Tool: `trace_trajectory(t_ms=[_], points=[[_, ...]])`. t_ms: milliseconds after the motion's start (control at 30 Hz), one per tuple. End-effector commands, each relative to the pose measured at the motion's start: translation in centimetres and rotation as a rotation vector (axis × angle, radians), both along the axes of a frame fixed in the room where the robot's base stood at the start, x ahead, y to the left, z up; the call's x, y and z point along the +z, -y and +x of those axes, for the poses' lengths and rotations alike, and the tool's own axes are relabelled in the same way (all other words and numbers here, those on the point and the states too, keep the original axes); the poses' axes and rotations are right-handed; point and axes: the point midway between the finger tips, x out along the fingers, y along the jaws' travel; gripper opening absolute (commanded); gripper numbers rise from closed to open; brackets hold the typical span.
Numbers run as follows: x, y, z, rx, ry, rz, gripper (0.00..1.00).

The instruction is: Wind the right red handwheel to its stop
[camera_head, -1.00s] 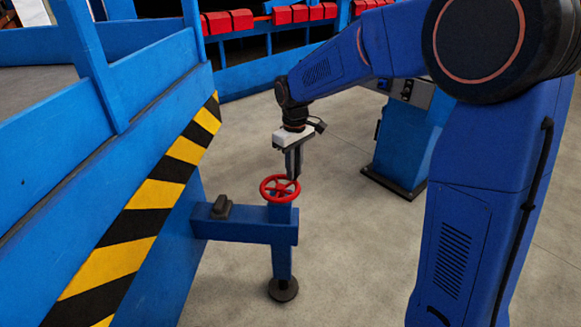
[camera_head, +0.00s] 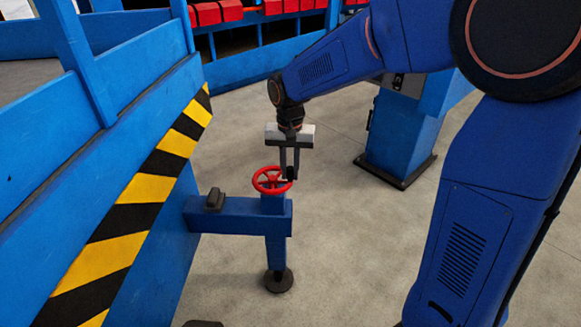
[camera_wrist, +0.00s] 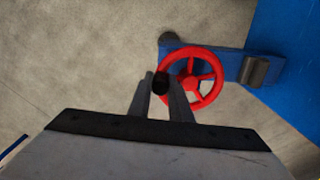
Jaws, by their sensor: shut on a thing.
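The red handwheel (camera_head: 268,182) lies flat on top of a blue post (camera_head: 276,232), which stands beside the blue panel wall. It also shows in the wrist view (camera_wrist: 205,97), with its hub and spokes clear. My gripper (camera_head: 289,176) comes down from above at the right side of the wheel. Its fingers are shut on a dark handle knob at the wheel's rim; in the wrist view the fingertips (camera_wrist: 161,84) meet around this dark knob at the rim's left edge. The knob is partly hidden by the fingers.
A blue bracket arm with a dark block (camera_head: 215,199) joins the post to the striped panel wall (camera_head: 140,190). A blue cabinet (camera_head: 402,130) stands behind at the right. Red bins (camera_head: 270,8) line the back. Grey floor around the post is clear.

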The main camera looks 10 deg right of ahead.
Motion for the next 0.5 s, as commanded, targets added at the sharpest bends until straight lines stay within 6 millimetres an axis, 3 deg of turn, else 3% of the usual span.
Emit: trace_trajectory(t_ms=[500], points=[[0.0,-1.7,-2.2,-0.486,0.000,0.000,0.00]])
